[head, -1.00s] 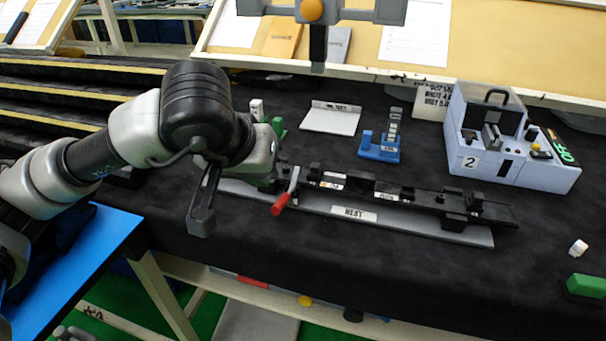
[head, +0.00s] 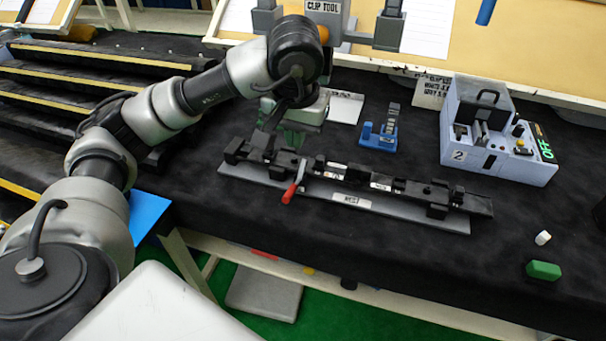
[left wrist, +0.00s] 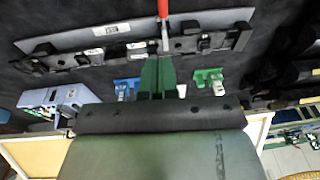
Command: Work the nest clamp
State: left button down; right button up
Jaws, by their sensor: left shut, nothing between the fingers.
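The nest (head: 351,200) is a grey plate marked NEST with a long black fixture on it. It also shows upside down along the top of the left wrist view (left wrist: 70,41). The nest clamp has a grey lever with a red handle (head: 289,192), angled toward the table's front edge. The handle shows at the top of the left wrist view (left wrist: 163,8). My left gripper (head: 262,142) is behind the fixture's left part, partly hidden by its own wrist. In the left wrist view its fingers (left wrist: 156,64) are shut and empty, pointing at the lever's base; contact is unclear.
A blue stand (head: 378,138) and a white plate (head: 345,107) are behind the nest. A green block (head: 543,270) and a small white piece (head: 543,238) lie at front right.

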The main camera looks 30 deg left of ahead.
pick_arm(q)
jog(key=p, duration=0.2)
send_near(292, 189)
jog(key=f, duration=0.3)
jog(key=w+f, duration=0.1)
jog(key=f, duration=0.1)
jog(key=shift+w+a, duration=0.15)
jog(key=shift+a, duration=0.1)
jog(key=shift+s+f, duration=0.2)
jog(key=shift+f, duration=0.4)
